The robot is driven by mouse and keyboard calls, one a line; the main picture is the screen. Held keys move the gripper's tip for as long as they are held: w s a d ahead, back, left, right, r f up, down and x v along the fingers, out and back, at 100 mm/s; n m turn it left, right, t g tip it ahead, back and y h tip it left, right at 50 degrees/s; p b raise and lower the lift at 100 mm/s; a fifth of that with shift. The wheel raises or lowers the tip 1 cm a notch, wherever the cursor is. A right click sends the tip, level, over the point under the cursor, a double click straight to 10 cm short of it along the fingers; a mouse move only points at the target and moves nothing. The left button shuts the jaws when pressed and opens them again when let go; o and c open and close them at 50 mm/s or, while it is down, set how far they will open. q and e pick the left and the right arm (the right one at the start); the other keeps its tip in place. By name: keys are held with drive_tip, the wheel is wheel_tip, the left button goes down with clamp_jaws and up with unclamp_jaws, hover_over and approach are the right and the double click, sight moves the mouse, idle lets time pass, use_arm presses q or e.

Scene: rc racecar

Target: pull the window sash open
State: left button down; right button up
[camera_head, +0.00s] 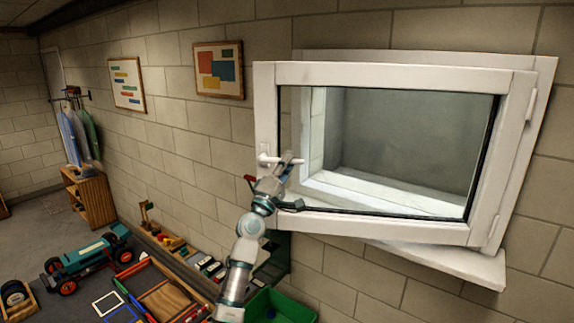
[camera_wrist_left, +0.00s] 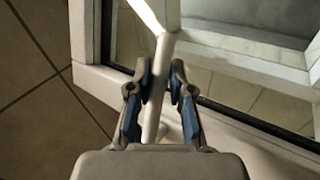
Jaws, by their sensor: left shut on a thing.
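The white window sash (camera_head: 390,75) is hinged at its right side and stands partly open, its left edge swung out from the white fixed frame (camera_head: 430,57). The frame's inner jamb shows through the glass. The white handle (camera_head: 264,159) is on the sash's left stile. My left gripper (camera_head: 283,172) reaches up to it from below. In the left wrist view, the handle bar (camera_wrist_left: 155,90) runs between the two fingers of my left gripper (camera_wrist_left: 156,75), which is shut on it. My right gripper is not in view.
A white sill (camera_head: 450,262) juts out below the window. On the floor are a green bin (camera_head: 281,303), toy trays (camera_head: 168,298) and a blue toy racecar (camera_head: 88,256). A wooden shelf (camera_head: 91,198) stands at the far left.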

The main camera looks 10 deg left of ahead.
use_arm(q)
drive_tip(key=shift+w+d+f, duration=0.1)
drive_tip(key=shift+w+f, duration=0.35)
drive_tip(key=shift+w, duration=0.05)
drive_tip(key=c, duration=1.1)
unclamp_jaws()
drive_tip(key=shift+s+d+r, duration=0.1)
drive_tip(key=v, duration=1.2)
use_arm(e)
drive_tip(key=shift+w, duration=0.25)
